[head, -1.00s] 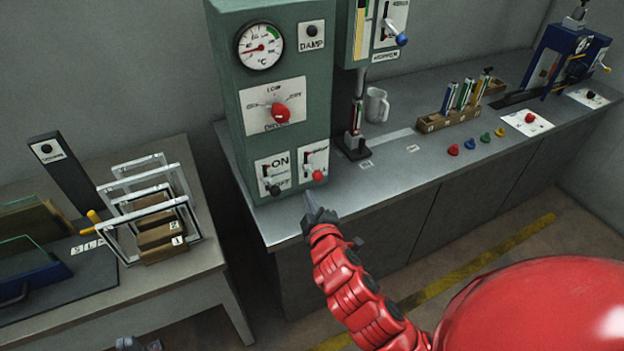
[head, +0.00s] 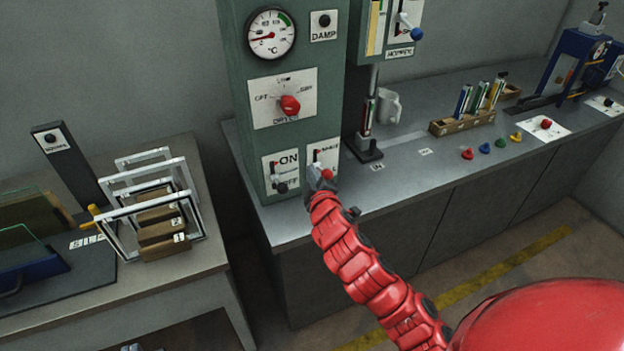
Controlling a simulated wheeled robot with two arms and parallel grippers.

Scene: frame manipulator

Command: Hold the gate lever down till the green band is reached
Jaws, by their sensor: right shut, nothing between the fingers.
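The red-knobbed lever (head: 327,174) is on a white plate low on the green cabinet; the plate's label is partly hidden. A blue-knobbed lever (head: 416,34) is on the hopper box at the top. I cannot tell from lettering which one is the gate lever. A strip gauge (head: 376,28) with a yellow band is beside the blue-knobbed lever, cut off at the top. My right gripper (head: 314,174) is shut and empty, at the left edge of the red knob; contact cannot be told. My left gripper is not in view.
A dial gauge (head: 270,34) with a green arc and a red selector knob (head: 290,105) are on the cabinet. An ON/OFF lever (head: 281,187) is just left of my right gripper. A mug (head: 389,107) and a block of tools (head: 463,121) stand on the bench.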

